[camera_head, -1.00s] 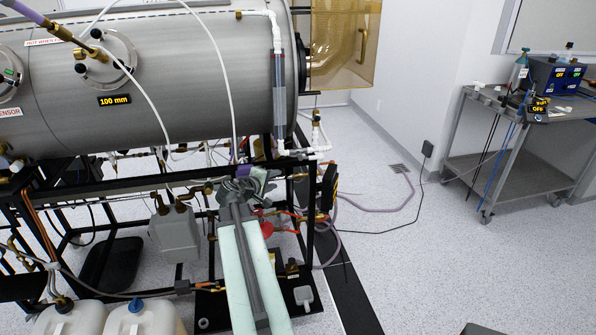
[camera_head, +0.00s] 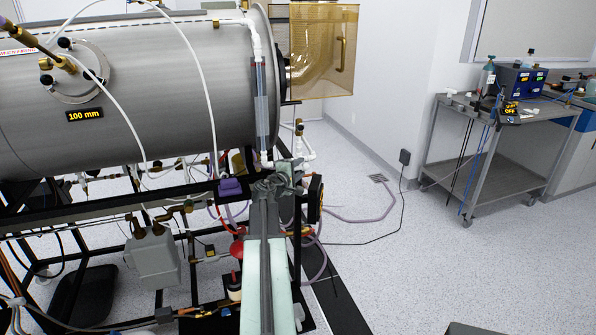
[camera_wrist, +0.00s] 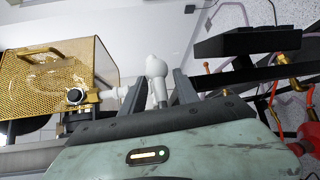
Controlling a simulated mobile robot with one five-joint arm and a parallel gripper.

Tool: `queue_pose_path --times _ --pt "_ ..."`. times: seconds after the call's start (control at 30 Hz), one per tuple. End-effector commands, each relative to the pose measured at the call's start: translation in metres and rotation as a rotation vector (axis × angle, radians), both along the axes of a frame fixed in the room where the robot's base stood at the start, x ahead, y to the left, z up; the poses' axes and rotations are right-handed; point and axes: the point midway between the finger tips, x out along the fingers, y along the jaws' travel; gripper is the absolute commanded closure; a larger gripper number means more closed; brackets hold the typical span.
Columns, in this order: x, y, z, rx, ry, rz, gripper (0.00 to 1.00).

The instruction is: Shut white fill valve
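White plumbing (camera_head: 307,154) with a brass fitting stands by the right end of the big steel cylinder in the head view. My gripper (camera_head: 280,180) is just below and left of it, at the end of my pale green arm. In the wrist view, a white valve part with a rounded top (camera_wrist: 157,68) stands between the two dark fingers of my gripper (camera_wrist: 155,92). The fingers are apart, with a gap visible beside the white part. Whether either finger touches it I cannot tell. My gripper hides the lower part of the plumbing in the head view.
The steel cylinder (camera_head: 170,95) sits on a black frame with hoses and a red round handle (camera_head: 237,250) near my arm. An amber box (camera_head: 325,60) juts from its right end. A grey cart (camera_head: 480,175) stands right. The floor between is mostly clear.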

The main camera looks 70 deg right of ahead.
Motion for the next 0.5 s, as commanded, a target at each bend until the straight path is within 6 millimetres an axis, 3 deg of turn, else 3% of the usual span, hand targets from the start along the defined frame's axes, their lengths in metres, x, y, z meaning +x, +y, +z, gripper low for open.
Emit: queue_pose_path --times 0.23,0.37,0.5 --pt "0.0001 -0.0026 -0.0003 0.000 0.000 0.001 0.63" --pt "0.0003 -0.0023 -0.0003 0.000 0.000 0.001 0.99" --pt "0.0007 -0.0022 -0.0003 0.000 0.000 0.002 1.00"
